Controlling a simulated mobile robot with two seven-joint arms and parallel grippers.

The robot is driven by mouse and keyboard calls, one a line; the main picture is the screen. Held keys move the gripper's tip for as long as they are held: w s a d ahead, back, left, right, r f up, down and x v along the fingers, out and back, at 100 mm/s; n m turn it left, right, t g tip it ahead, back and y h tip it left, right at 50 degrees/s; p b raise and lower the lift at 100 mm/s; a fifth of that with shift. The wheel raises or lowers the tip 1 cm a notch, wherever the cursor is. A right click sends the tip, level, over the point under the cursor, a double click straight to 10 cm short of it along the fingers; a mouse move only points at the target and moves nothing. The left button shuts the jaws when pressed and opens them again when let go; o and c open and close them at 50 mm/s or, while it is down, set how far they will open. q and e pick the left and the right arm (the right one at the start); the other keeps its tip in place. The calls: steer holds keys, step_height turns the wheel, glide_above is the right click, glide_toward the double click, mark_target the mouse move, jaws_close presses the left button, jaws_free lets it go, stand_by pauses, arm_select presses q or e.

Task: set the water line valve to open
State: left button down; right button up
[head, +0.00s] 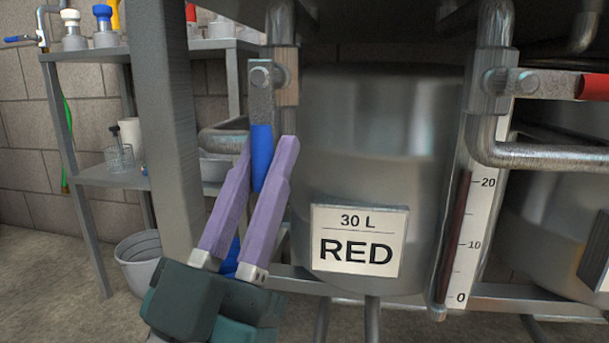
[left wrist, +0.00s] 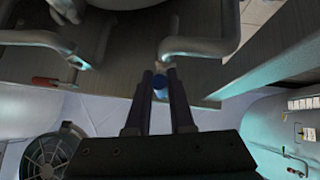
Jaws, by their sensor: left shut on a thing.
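The blue-handled valve lever (head: 262,150) hangs straight down from its pivot at the upper left of the steel tank. Its grey metal arm (head: 262,105) shows above the blue grip. My left gripper (head: 267,165) comes from below, its two purple fingers on either side of the blue grip, shut on it. In the left wrist view, a bit of the blue grip (left wrist: 160,82) shows between the fingertips of my left gripper (left wrist: 160,76). The fingers hide part of the grip's sides. My right gripper is not in view.
A steel tank labelled 30 L RED (head: 375,130) stands right beside the gripper, with a level gauge (head: 468,235). A red-handled valve (head: 595,87) is at the right, its lever sideways. A grey post (head: 165,120) and a bent pipe (head: 222,138) are close on the left.

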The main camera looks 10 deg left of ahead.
arm_select(q)
steer(key=shift+d+n+y, duration=0.1)
steer(key=shift+n+y, duration=0.2)
steer(key=shift+y, duration=0.2)
steer(key=c, duration=0.8)
jaws_free()
steer(key=v, duration=1)
steer(key=shift+w+f, duration=0.1)
